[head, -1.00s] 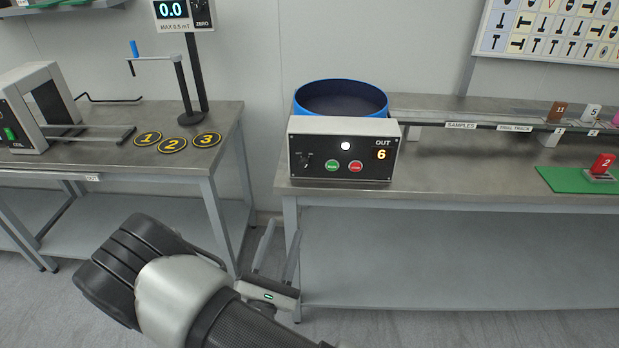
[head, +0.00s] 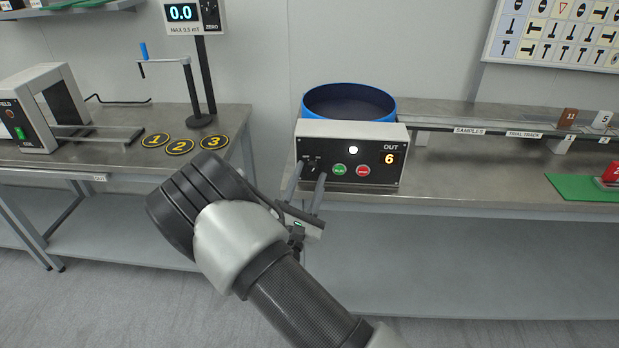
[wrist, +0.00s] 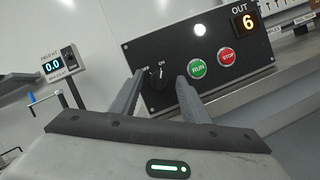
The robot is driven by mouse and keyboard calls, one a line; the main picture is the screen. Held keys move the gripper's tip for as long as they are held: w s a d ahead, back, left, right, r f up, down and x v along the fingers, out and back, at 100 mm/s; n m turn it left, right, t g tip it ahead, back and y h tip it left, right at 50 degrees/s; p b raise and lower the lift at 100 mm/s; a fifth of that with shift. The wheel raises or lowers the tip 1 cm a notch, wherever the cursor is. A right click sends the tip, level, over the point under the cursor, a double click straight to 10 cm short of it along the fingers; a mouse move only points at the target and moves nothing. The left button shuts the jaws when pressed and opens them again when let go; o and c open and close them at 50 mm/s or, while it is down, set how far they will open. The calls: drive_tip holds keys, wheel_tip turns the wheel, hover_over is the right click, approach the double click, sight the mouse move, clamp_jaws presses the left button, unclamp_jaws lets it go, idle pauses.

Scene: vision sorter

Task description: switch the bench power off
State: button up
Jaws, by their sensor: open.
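A control box (head: 352,136) with a black front stands on the right bench. Its dark rotary knob (wrist: 157,92) has OFF and ON marks. The knob's pointer seems to lean toward ON, but it is partly hidden. A white lamp (head: 353,150) is lit and the OUT display (head: 389,158) reads 6. A green RUN button (head: 339,170) and a red STOP button (head: 363,170) sit right of the knob. My gripper (head: 308,174) is open in front of the box, its two fingers on either side of the knob; contact is not clear.
A blue bowl (head: 349,92) stands behind the box. A track (head: 480,127) with sample cards and a green mat (head: 585,187) lie to the right. The left bench holds a device with a green switch (head: 19,132), a meter (head: 183,14) and numbered discs (head: 180,147).

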drive_tip(key=shift+w+r, duration=0.1)
drive_tip(key=shift+w, duration=0.15)
drive_tip(key=c, duration=1)
drive_tip(key=shift+n, duration=0.4)
drive_tip(key=n+y+p, duration=0.1)
drive_tip(key=n, duration=0.2)
drive_tip(key=n+y+p, duration=0.2)
drive_tip(key=n, duration=0.1)
drive_tip(key=n+t+y+p, duration=0.1)
drive_tip(key=n+y+p, duration=0.1)
drive_tip(key=n, duration=0.1)
drive_tip(key=shift+d+r, duration=0.1)
drive_tip(key=shift+d, duration=0.15)
drive_tip(key=n+y+p, duration=0.1)
drive_tip(key=n, duration=0.1)
drive_tip(key=n+y+p, duration=0.1)
drive_tip(key=n+p, duration=0.1)
drive_tip(key=shift+d+n+y, duration=0.1)
drive_tip(key=shift+n+y, duration=0.2)
drive_tip(key=shift+n+g+y+p, duration=0.4)
drive_tip(key=shift+n+y+p, duration=0.35)
drive_tip(key=shift+n, duration=0.75)
drive_tip(key=shift+d, duration=0.1)
